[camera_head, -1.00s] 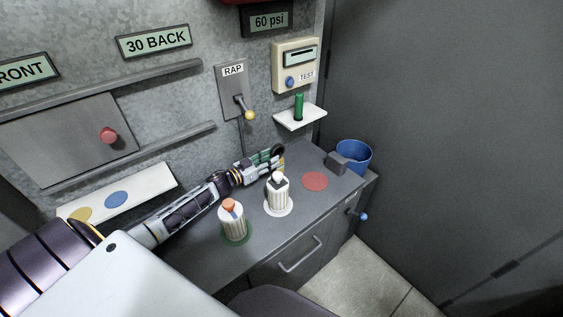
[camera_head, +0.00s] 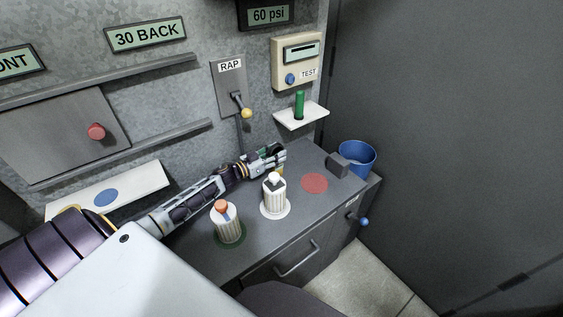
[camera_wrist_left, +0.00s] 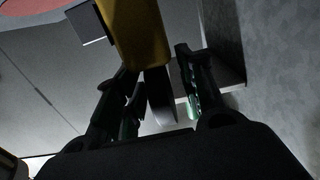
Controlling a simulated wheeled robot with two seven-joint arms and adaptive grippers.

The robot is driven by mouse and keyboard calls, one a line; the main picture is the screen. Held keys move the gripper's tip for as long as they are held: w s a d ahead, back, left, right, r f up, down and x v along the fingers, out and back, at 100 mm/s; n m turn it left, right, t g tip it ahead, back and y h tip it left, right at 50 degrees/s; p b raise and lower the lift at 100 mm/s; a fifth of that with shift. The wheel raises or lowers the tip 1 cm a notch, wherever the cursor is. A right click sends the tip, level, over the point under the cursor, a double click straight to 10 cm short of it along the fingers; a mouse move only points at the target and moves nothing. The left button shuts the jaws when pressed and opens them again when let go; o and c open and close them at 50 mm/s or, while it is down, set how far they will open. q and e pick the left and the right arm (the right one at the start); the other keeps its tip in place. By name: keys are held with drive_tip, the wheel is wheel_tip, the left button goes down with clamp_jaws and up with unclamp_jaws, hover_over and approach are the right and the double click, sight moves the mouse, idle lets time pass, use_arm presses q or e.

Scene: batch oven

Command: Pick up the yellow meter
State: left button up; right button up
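The yellow meter shows as a yellow body (camera_wrist_left: 138,35) at the top of the left wrist view, its upper end cut off by the frame. Its lower end lies at the gap between the fingertips of my left gripper (camera_wrist_left: 157,70). The fingers are apart, and I cannot tell whether either touches it. In the head view my left gripper (camera_head: 272,158) is low over the back of the grey counter, behind the white-capped striped bottle. Only a small yellow patch shows there beside the fingers; the rest of the meter is hidden. My right gripper is not in view.
The white-capped bottle (camera_head: 274,193) and an orange-capped bottle (camera_head: 226,220) stand close to my left forearm. A red disc (camera_head: 314,183), dark block (camera_head: 338,165) and blue bucket (camera_head: 356,157) are to the right. A shelf with a green cylinder (camera_head: 299,104) juts from the wall above.

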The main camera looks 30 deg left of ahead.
use_arm(q)
drive_tip(key=shift+w+d, duration=0.1)
drive_tip(key=shift+r, duration=0.1)
clamp_jaws()
idle(0.4)
